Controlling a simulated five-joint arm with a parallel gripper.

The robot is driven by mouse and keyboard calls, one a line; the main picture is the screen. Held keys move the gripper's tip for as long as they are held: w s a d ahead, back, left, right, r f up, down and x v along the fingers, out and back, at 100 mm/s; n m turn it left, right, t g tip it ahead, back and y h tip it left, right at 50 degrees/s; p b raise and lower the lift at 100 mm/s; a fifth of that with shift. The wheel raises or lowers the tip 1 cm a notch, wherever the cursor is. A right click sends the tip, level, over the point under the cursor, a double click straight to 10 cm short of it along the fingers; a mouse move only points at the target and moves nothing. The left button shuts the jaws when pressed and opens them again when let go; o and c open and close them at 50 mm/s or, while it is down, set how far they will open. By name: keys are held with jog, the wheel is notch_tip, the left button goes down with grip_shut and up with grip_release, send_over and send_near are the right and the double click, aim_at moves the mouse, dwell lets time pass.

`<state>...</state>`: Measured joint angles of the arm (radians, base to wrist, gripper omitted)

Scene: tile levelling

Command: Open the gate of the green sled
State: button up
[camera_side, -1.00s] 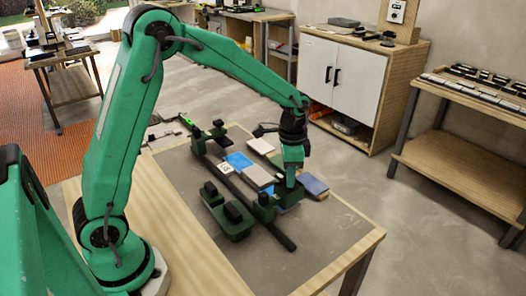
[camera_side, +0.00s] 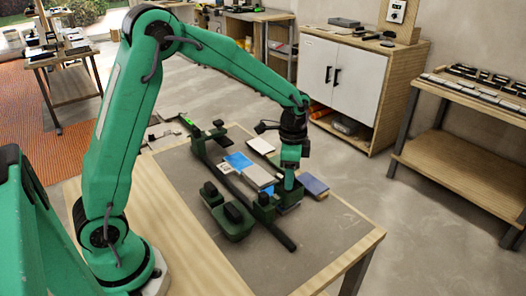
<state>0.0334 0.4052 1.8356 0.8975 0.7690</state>
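My gripper (camera_side: 289,183) points down at the near right end of a dark green sled assembly on the table. Its fingertips are small and partly merged with the dark green parts, so I cannot tell whether they touch them or are open. A dark green piece (camera_side: 290,198) shows just below the gripper. Another dark green end part (camera_side: 217,131) stands at the far end of a long dark rail (camera_side: 279,236). A green block with black knobs (camera_side: 231,220) sits left of the rail. I cannot tell which piece is the gate.
Grey tiles (camera_side: 257,178) lie beside the rail, with a blue patch (camera_side: 238,161) behind them. The table's front right (camera_side: 335,235) is clear.

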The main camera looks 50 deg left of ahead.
dwell(0.3)
notch_tip(320, 180, up, 8)
jog(key=shift+f, duration=0.25)
jog(key=shift+r, duration=0.15)
jog(key=shift+s, duration=0.1)
dwell(0.4)
jog(key=shift+s+r, duration=0.15)
jog(key=shift+r, duration=0.05)
jog(key=s+r+n+t, duration=0.2)
jog(key=s+r+n, duration=0.1)
jog(key=s, duration=0.8)
jog(key=s+a+r+n+t, duration=0.1)
jog(key=s+r+n+t, duration=0.2)
jog(key=s+n, duration=0.3)
jog(key=s, duration=0.4)
jog(key=shift+s+a+r+t, duration=0.25)
jog(key=shift+s+t, duration=0.05)
jog(key=shift+s, duration=0.05)
